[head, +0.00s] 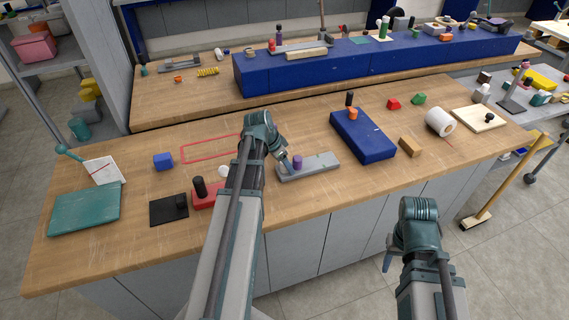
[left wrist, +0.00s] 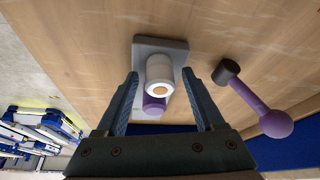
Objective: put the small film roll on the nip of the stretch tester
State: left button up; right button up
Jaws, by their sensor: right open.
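In the left wrist view a small white roll (left wrist: 159,71) with a brown core stands on a grey base (left wrist: 173,46), with a purple cylinder (left wrist: 153,104) close by it. My left gripper (left wrist: 163,82) is open, with a finger on either side of the roll and clear gaps. In the head view the left gripper (head: 286,166) is beside a grey block (head: 318,166) bearing a purple cylinder (head: 297,162); the white roll cannot be made out there. Which part is the stretch tester's nip is unclear. My right gripper (head: 388,262) is open, off the bench front.
A blue block (head: 365,142) with an orange piece lies right of the grey block. A large white roll (head: 440,122) is farther right. A red block (head: 209,201) and black plate (head: 166,210) are at left. A purple bar (left wrist: 252,101) with a dark end lies beside the left gripper.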

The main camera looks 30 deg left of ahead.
pick_arm(q)
jog(key=shift+s+a+r+p, duration=0.1)
jog(key=shift+s+r+p, duration=0.05)
jog(key=shift+r+p, duration=0.55)
jog(key=p+v, duration=1)
jog(key=shift+s+r, duration=0.2)
jog(key=shift+r, duration=0.15)
jog(key=shift+a, duration=0.15)
jog(key=s+d+g+y, duration=0.1)
jog(key=s+d, duration=0.3)
jog(key=d, duration=0.6)
jog(key=s+d+f+g+y, duration=0.1)
jog(key=s+d, duration=0.3)
jog(key=d, duration=0.7)
jog(key=s+d+n+g+y, duration=0.1)
jog(key=s+d, duration=0.3)
jog(key=d, duration=0.7)
jog(key=shift+d+f+g, duration=0.25)
jog(key=shift+g, duration=0.35)
